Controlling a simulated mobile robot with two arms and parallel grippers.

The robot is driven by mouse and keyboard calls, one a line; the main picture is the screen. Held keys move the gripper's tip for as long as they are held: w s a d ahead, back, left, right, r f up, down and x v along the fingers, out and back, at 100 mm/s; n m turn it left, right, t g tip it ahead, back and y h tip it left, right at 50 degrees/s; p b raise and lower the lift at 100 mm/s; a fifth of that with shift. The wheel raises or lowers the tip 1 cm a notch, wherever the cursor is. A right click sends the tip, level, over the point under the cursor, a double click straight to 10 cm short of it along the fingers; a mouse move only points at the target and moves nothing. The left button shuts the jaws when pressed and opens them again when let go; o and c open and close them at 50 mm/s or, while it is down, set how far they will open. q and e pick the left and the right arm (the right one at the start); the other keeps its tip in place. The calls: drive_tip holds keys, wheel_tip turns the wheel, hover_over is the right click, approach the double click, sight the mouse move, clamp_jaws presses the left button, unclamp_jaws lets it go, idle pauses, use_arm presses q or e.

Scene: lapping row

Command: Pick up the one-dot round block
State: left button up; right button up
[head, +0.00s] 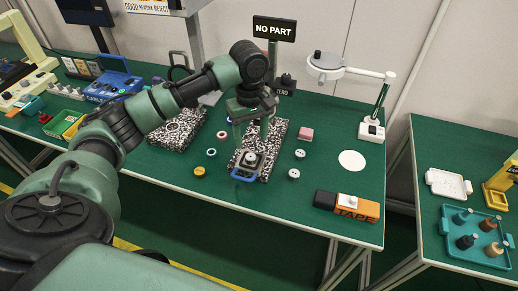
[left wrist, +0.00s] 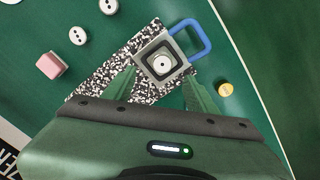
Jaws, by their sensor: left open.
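A white round block (left wrist: 162,64) with one dark dot in its middle sits in a grey square holder (left wrist: 146,67) with a blue handle (left wrist: 203,30). In the head view the block (head: 250,158) and the blue handle (head: 244,178) show at the near end of a black-and-white speckled slab (head: 277,131). My left gripper (left wrist: 161,88) is open and empty, pointing down above the slab. In the left wrist view its fingers stand apart, to either side of the holder's near edge. My left gripper (head: 251,128) also shows in the head view. My right gripper is not in view.
Two white two-dot round blocks (left wrist: 78,36) (left wrist: 108,6) and a pink block (left wrist: 50,66) lie right of the slab in the head view. A yellow round piece (head: 199,171) lies left. A "NO PART" sign (head: 274,30) stands behind; a tape box (head: 347,206) lies right.

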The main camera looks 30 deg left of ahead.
sight(251, 157)
use_arm(q)
drive_tip(key=shift+s+f, duration=0.6)
drive_tip(key=shift+f, duration=0.15)
wheel_tip(251, 157, down, 2)
drive_tip(key=shift+w+f, duration=0.15)
drive_tip(key=f, duration=0.2)
drive_tip(key=shift+w+f, duration=0.25)
drive_tip(key=shift+f, duration=0.4)
drive_tip(key=c, duration=1)
clamp_jaws()
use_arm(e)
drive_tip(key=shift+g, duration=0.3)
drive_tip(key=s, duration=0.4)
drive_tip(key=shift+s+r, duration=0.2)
